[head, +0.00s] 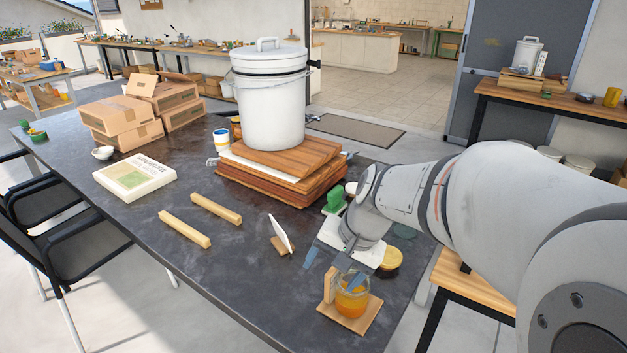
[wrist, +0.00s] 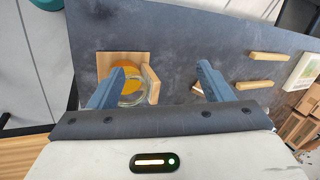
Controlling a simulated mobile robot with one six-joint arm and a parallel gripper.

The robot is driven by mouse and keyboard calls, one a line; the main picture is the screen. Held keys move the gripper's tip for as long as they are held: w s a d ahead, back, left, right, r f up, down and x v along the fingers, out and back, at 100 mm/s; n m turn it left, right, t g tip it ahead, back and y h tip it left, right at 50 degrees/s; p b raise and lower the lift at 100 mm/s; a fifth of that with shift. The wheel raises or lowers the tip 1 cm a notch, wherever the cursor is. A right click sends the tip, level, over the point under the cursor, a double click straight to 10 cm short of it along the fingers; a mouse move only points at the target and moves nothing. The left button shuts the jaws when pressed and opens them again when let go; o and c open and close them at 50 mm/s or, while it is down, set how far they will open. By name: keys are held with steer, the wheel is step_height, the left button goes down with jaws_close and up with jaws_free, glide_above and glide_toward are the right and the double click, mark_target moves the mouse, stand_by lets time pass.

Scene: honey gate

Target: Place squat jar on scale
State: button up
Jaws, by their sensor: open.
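A squat glass jar of orange honey (head: 352,301) stands upright on a small wooden stand (head: 362,325) with an upright block, near the table's right end. In the wrist view the jar (wrist: 131,90) is partly covered by the left finger. My gripper (head: 333,270) is open, with nothing held between its fingers; in the wrist view its fingers (wrist: 160,82) are wide apart. One finger overlaps the jar in both views; I cannot tell whether it touches.
A yellow round lid or pot (head: 390,259) is beside the white plate. A green item (head: 335,197), a small white card (head: 281,233) and wooden bars (head: 185,229) are nearby. A white bucket (head: 268,105) stands on stacked boards (head: 275,172). The table's front middle is clear.

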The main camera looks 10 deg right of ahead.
steer(key=o, duration=0.3)
steer(key=w+d+f+m+t+y, duration=0.1)
steer(key=w+d+m+t+y, duration=0.1)
steer(key=w+m, duration=0.5)
steer(key=w+y, duration=0.1)
steer(key=w, duration=0.5)
steer(key=shift+w+f+m, duration=0.15)
steer(key=shift+w+m, duration=0.1)
steer(key=shift+m, duration=0.15)
steer(key=w+d+f+m+t, duration=0.45)
steer(key=w+d+m, duration=0.35)
steer(key=w+d, duration=0.2)
steer(key=w+d+f+m+t, duration=0.3)
steer(key=w+d+f+m, duration=0.2)
steer(key=w+d+m, duration=0.45)
steer(key=shift+h, duration=0.4)
steer(key=f, duration=0.4)
steer(key=w+f, duration=0.1)
steer(key=f, duration=0.2)
steer(key=shift+f+n+t+x, duration=0.2)
steer(key=shift+n+t+x, duration=0.05)
steer(key=shift+x, duration=3.5)
steer(key=shift+c, duration=0.3)
